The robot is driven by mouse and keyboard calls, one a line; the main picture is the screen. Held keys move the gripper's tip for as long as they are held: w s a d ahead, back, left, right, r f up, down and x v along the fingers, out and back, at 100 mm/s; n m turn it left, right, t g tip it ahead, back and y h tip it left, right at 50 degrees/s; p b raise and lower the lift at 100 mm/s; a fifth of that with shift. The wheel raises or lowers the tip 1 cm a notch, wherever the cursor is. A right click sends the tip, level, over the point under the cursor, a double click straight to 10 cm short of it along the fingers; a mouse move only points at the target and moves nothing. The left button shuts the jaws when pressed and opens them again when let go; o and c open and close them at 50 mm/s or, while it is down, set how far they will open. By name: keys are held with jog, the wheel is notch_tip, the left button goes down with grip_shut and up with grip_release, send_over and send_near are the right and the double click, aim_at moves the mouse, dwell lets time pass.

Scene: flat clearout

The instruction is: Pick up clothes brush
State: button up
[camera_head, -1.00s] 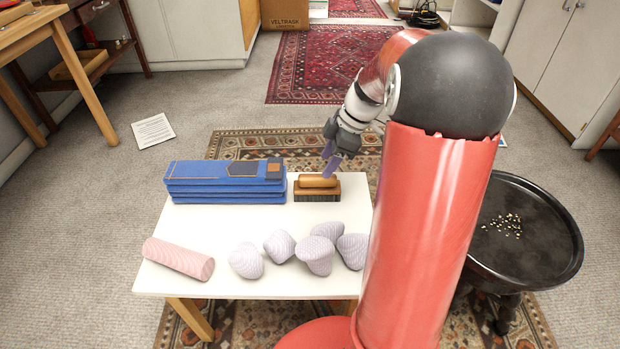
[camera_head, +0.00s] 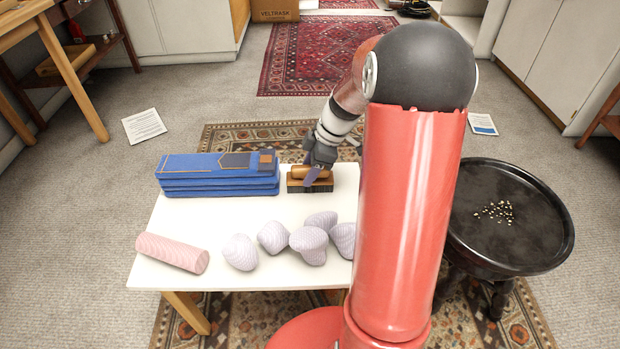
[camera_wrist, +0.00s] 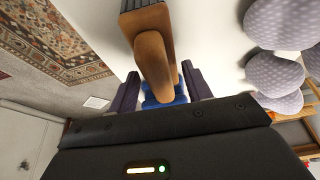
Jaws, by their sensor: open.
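The clothes brush (camera_head: 311,186) has a wooden handle over a dark bristle block and stands near the back edge of the white table, right of the blue stack. In the wrist view the brush's handle (camera_wrist: 153,62) reaches between the two fingers of my gripper (camera_wrist: 158,88). My gripper (camera_head: 318,172) is open, with a finger on either side of the handle and a gap visible at each side. In the head view the gripper hides part of the brush.
Folded blue items (camera_head: 218,184) are stacked just left of the brush. Several pale rounded objects (camera_head: 309,242) and a pink roll (camera_head: 172,252) lie along the white table's (camera_head: 225,212) front. A round black table (camera_head: 520,228) with small bits on it stands at right.

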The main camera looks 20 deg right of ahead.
jog(key=shift+f+b, duration=0.25)
jog(key=shift+b, duration=0.15)
dwell(0.4)
jog(key=c, duration=0.7)
